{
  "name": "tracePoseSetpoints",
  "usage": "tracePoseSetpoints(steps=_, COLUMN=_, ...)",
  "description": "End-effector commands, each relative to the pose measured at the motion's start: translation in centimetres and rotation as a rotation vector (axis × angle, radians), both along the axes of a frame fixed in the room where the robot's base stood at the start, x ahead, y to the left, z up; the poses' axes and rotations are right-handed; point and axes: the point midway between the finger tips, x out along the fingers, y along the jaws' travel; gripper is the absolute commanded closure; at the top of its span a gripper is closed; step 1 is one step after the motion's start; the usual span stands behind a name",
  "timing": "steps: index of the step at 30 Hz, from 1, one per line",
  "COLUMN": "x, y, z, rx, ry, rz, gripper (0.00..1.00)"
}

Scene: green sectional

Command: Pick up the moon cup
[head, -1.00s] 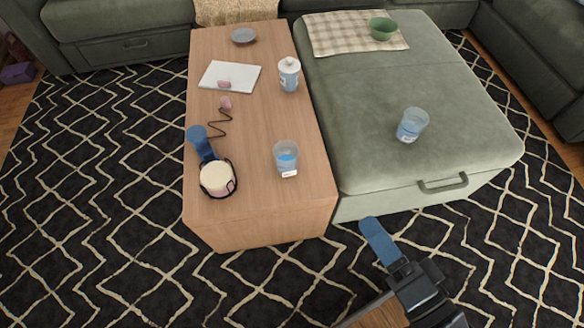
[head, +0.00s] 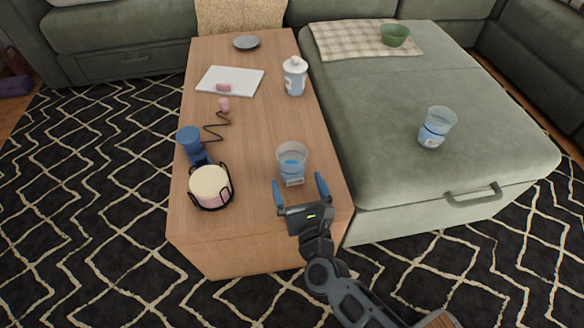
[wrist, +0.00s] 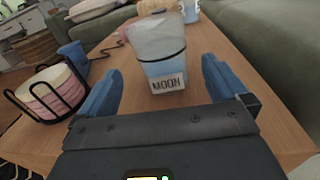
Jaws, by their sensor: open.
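The moon cup (head: 292,161) is a clear cup with a blue lower part, standing upright near the front right of the wooden table (head: 252,138). In the wrist view its white label reads MOON (wrist: 168,84). My gripper (head: 300,187) is open and empty at the table's front edge, just in front of the cup. In the wrist view the cup stands ahead, beyond and roughly between the blue fingertips (wrist: 160,82). I see no contact.
A wire holder with a cream and pink round stack (head: 211,188) and a blue cup (head: 189,139) are to the left. A white lidded bottle (head: 295,76) stands behind. A similar cup (head: 436,128) sits on the green sofa (head: 390,110).

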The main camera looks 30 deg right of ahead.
Motion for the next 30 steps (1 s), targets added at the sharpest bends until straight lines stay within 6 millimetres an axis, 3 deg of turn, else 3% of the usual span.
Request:
tracePoseSetpoints(steps=3, x=1.9, y=-0.4, z=0.0, rx=-0.001, ry=-0.001, rz=0.0, gripper=0.0)
tracePoseSetpoints(steps=11, x=3.6, y=-0.9, z=-0.1, rx=-0.003, ry=0.001, rz=0.0, gripper=0.0)
tracePoseSetpoints(steps=21, x=7.8, y=-2.0, z=-0.4, rx=-0.005, ry=0.002, rz=0.0, gripper=0.0)
tracePoseSetpoints(steps=30, x=8.2, y=-2.0, z=-0.3, rx=-0.004, ry=0.002, rz=0.001, gripper=0.0)
